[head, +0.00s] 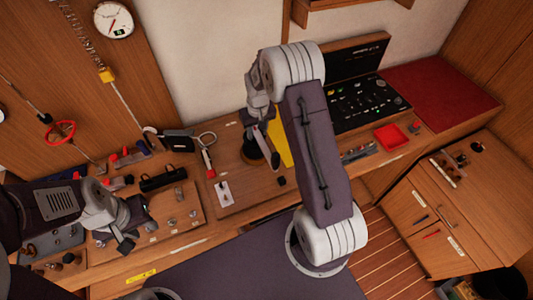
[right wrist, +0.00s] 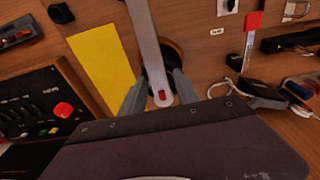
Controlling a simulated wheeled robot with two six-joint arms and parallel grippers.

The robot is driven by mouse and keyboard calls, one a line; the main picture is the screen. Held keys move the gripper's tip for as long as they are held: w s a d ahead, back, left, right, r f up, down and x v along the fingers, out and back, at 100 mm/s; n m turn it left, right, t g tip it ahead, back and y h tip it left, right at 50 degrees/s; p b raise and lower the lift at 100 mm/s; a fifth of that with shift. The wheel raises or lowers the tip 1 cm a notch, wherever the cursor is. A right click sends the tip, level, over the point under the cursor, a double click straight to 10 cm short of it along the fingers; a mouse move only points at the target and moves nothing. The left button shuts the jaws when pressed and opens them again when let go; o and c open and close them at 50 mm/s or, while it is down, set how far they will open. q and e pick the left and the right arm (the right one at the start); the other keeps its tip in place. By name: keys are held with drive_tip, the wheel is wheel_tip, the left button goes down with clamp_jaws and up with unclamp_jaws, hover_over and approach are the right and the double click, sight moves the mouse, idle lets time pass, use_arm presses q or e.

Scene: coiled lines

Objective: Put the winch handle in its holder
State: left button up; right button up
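The winch handle (right wrist: 150,45) is a long silver-grey bar with a small red piece near its near end. In the right wrist view it runs up out of the top edge. My right gripper (right wrist: 160,76) has one finger on each side of this end, close against the bar. A round dark winch-like piece with a copper-brown rim (right wrist: 175,50) shows partly behind the handle. In the head view my right gripper (head: 264,135) is over the bench, partly covered by my arm. My left gripper (head: 132,235) is low over the bench at left; its fingers are unclear. I cannot pick out the holder.
A yellow sheet (head: 280,150) lies beside the round piece. A black control panel (head: 368,105) and a red tray (head: 390,137) are to the right. A red-handled tool (head: 208,160), a black case (head: 163,180) and small fittings crowd the left. A red surface (head: 440,90) is clear.

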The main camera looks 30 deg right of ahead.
drive_tip(key=shift+d, duration=0.1)
drive_tip(key=shift+w+d+f, duration=0.1)
drive_tip(key=shift+w, duration=0.15)
clamp_jaws()
drive_tip(key=shift+r+p, duration=0.45)
drive_tip(key=shift+r, duration=0.05)
